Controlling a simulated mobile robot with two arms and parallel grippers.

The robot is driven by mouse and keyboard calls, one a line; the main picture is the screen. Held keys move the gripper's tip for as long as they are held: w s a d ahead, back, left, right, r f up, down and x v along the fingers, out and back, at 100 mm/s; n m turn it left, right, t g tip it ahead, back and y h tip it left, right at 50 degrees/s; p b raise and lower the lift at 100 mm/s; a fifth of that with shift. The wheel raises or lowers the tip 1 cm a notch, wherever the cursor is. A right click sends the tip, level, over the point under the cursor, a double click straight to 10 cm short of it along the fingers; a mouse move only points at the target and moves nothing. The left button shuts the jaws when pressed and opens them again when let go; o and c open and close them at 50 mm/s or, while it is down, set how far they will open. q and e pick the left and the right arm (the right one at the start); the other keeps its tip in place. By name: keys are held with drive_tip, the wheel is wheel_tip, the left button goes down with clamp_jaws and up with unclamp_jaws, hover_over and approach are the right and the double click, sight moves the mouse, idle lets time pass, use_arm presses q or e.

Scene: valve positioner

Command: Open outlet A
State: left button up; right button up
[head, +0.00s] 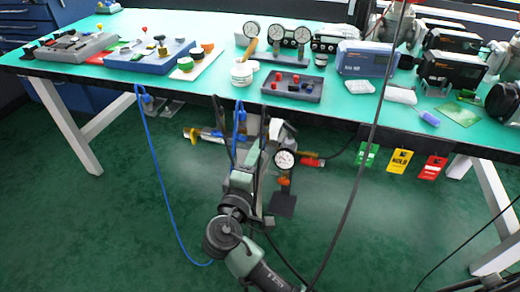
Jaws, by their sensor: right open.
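A valve assembly hangs at the table's front edge in the head view, largely hidden behind my right arm. It shows a round white pressure gauge (285,159), a red-handled fitting (311,161) at its right and a brass fitting with a blue part (207,134) at its left. An orange part (284,181) hangs below the gauge. I cannot read a label marking outlet A. My right gripper (242,128) is open, its dark fingers pointing up toward the table edge in front of the assembly. Whether it touches anything is unclear. My left gripper is not in view.
The green table (215,90) holds gauges (276,35), a dark tray (291,87) of red and black parts, and a blue-grey instrument (364,59). A blue hose (152,150) hangs at left. Green, yellow and red tags (399,161) hang at right. A dark cable crosses the front.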

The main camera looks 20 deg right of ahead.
drive_tip(key=v, duration=0.5)
